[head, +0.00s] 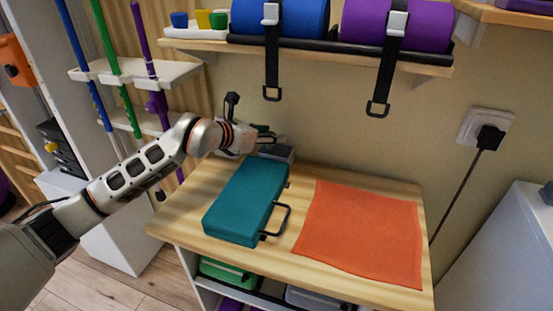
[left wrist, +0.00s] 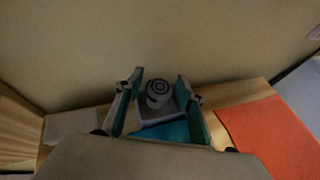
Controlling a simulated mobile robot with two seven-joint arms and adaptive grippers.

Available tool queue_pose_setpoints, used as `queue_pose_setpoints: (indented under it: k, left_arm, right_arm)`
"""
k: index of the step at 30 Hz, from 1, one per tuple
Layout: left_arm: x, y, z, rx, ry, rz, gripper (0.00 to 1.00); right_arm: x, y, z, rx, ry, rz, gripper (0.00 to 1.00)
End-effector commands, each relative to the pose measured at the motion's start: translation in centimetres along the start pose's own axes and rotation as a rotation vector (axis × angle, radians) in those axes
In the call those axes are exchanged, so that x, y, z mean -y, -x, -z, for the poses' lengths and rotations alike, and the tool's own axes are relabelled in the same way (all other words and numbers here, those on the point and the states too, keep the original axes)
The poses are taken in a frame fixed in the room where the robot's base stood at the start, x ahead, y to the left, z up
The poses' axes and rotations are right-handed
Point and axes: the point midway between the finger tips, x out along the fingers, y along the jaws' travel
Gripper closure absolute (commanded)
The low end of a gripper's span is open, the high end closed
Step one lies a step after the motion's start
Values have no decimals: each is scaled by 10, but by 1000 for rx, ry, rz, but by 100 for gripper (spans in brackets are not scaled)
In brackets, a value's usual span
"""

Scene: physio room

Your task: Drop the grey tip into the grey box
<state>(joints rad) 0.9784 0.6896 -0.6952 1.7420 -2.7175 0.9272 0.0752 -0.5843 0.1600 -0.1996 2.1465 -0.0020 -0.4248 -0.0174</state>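The grey box (head: 284,154) stands at the back of the wooden table, behind the teal case, partly hidden by my left gripper. In the left wrist view the grey box (left wrist: 151,117) lies beyond my fingers. The round grey tip (left wrist: 158,90), with dark rings on its end, shows between the fingers, over or in the box; I cannot tell whether it rests there. My left gripper (head: 268,137) is at the box. In the left wrist view the gripper (left wrist: 160,88) is open, with a gap on each side of the tip. My right gripper is out of view.
The teal case (head: 243,203) with a black handle lies in front of the box. An orange cloth (head: 360,232) covers the right of the table (head: 180,217). Above hangs a shelf (head: 425,68) with rolled mats and dangling straps (head: 271,70). Upright poles (head: 110,70) stand left.

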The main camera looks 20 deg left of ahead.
Motion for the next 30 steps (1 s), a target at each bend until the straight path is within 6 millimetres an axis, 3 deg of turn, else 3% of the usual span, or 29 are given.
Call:
queue_pose_setpoints:
  k: [14, 30]
  left_arm:
    - [0, 8, 2, -1, -1, 0, 56]
    - [0, 105, 2, -2, -1, 0, 56]
  right_arm:
    - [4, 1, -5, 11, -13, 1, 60]
    - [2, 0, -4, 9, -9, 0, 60]
